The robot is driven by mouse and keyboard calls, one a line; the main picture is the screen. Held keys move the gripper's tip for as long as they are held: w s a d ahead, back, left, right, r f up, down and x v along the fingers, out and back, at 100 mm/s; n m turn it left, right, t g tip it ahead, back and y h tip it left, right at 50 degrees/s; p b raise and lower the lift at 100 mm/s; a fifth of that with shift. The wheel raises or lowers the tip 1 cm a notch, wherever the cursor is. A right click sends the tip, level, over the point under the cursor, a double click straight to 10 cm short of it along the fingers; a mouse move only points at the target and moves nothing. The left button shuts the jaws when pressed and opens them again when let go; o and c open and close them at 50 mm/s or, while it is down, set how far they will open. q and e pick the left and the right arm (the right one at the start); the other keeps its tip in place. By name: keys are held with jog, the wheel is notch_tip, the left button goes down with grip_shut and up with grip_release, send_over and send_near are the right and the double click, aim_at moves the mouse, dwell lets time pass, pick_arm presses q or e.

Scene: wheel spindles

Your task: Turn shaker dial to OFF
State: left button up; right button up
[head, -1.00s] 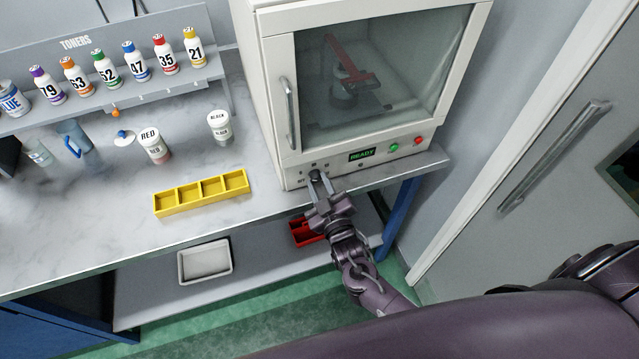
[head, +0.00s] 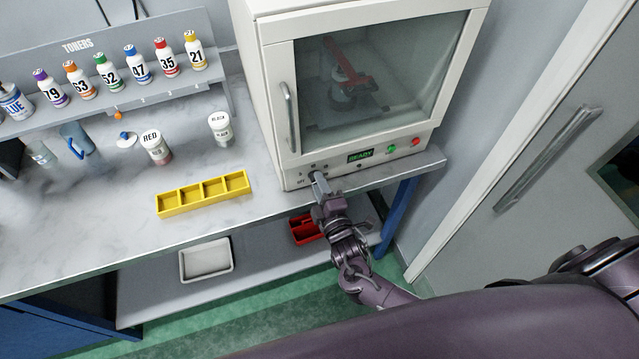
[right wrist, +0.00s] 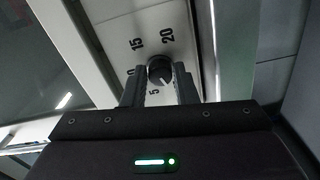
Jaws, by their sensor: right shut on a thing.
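The shaker (head: 270,90) is a white cabinet with a glass door at the back of the bench. Its black dial (right wrist: 160,70) shows in the right wrist view, with the marks 15 and 20 above it and 5 below it. The dial's white pointer line faces down and right in that view. My right gripper (head: 316,178) is at the lower left of the shaker's front panel. Its two fingers (right wrist: 160,88) are shut around the dial, one on each side. In the head view the fingers mostly hide the dial. My left gripper is not in view.
The panel also has a READY display (head: 361,156), a green button (head: 391,149) and a red button (head: 416,141). A yellow tray (head: 203,194) lies on the bench left of my gripper. A red bin (head: 304,229) and a white tray (head: 206,260) sit on the lower shelf.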

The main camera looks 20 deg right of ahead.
jog(key=shift+n, duration=1)
jog(key=o, duration=1)
jog(key=s+b, duration=0.1)
jog(key=s, duration=0.6)
jog(key=shift+s+d, duration=0.15)
jog(key=shift+s, duration=0.25)
